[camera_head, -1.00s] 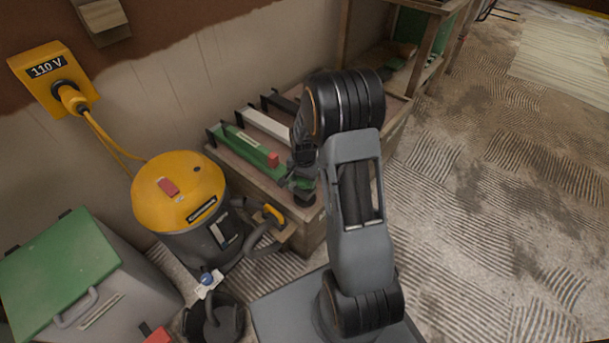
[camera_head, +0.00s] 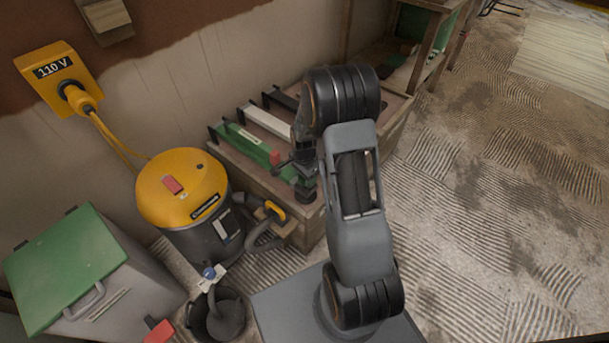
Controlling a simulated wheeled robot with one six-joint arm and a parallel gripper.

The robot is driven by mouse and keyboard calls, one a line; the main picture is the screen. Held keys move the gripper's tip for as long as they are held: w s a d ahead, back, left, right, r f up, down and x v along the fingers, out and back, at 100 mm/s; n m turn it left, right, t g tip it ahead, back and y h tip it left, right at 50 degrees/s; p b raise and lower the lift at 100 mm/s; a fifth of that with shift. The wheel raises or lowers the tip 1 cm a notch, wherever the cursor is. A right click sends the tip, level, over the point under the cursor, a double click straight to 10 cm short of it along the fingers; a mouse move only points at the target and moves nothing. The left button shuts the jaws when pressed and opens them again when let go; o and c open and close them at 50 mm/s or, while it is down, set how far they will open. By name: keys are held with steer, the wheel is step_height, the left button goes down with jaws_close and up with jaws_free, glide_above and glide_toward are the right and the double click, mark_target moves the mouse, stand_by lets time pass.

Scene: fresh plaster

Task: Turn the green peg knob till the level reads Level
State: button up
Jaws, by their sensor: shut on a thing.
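A long green level (camera_head: 245,143) lies on the wooden bench, with a pale label strip and a red piece (camera_head: 276,158) near its right end. My gripper (camera_head: 288,168) is at that right end, beside the red piece, its jaws shut on the green peg knob. The knob is mostly hidden by the jaws and wrist, and only a bit of green shows there. The level's reading is too small to make out.
A white bar (camera_head: 265,121) and a dark bar lie behind the green level on the bench (camera_head: 312,226). A yellow-topped vacuum (camera_head: 182,190) stands close left, with a green-lidded box (camera_head: 65,268) and a black bucket (camera_head: 217,316) nearby. The floor at right is open.

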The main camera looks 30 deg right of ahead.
steer(key=o, duration=0.9)
step_height(320, 180, up, 14)
steer(key=p, duration=0.4)
steer(key=shift+p, duration=0.35)
steer(key=s+a+r+n+t+p, duration=0.1)
steer(key=s+a+r+n+p, duration=0.2)
steer(key=r, duration=1)
steer(key=s+a+r+n+t+p, duration=0.1)
steer(key=s+a+r+n+p, duration=0.2)
steer(key=s+r+n+p, duration=0.4)
steer(key=s+a+r+n+t+p, duration=0.1)
steer(key=s+a+r+n+p, duration=0.2)
steer(key=r+p, duration=1.2)
steer(key=shift+s+r+n+t+p, duration=0.1)
steer(key=shift+s+r+n, duration=0.4)
steer(key=shift+r, duration=0.3)
steer(key=shift+s+r+n+t+p, duration=0.1)
steer(key=shift+s+r+n, duration=0.2)
steer(key=shift+s+r, duration=0.35)
steer(key=shift+s+r+n+t+p, duration=0.1)
steer(key=shift+s+r+n, duration=0.35)
steer(key=shift+r, duration=0.45)
